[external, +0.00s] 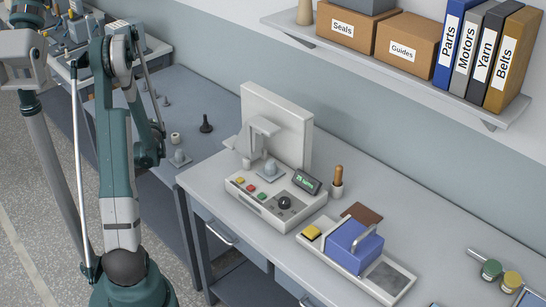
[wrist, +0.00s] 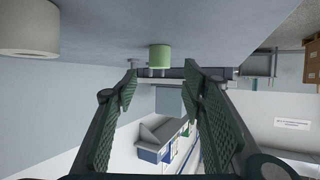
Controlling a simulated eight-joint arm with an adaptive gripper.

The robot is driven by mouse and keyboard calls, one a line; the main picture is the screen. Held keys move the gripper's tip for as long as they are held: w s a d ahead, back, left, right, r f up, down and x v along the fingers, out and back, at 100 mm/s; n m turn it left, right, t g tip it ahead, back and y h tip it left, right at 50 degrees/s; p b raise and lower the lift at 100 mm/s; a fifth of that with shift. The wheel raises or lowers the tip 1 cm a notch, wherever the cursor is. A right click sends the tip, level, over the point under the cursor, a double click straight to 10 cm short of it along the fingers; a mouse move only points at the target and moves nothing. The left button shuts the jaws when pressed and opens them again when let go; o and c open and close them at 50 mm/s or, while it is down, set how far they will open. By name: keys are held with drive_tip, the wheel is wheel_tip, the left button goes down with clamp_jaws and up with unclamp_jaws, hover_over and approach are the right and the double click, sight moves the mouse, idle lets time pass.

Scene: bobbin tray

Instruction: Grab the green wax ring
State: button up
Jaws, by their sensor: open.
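In the wrist view, which looks upside down, a green short cylinder (wrist: 159,57), apparently the green wax ring, rests on the grey table surface (wrist: 120,22). My gripper (wrist: 161,82) is open, with its two ridged pads spread and nothing visible between them. The green cylinder appears beyond the fingertips, roughly centred between them and toward the table side, with no contact visible. Its hole does not show. In the external view I cannot make out this green piece; my arm covers part of the left table, and my fingers are not clear there.
A cream ring (wrist: 30,28) stands close by in the wrist view. In the external view, a small cream ring (external: 175,138), a dark knobbed piece (external: 206,125) and a grey piece (external: 180,158) stand beside my arm. A control box (external: 262,205) stands farther right.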

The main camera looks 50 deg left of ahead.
drive_tip(key=shift+x, duration=0.8)
drive_tip(key=shift+a, duration=0.1)
drive_tip(key=shift+b+x, duration=0.9)
drive_tip(key=shift+x, duration=1.65)
drive_tip(key=c, duration=0.8)
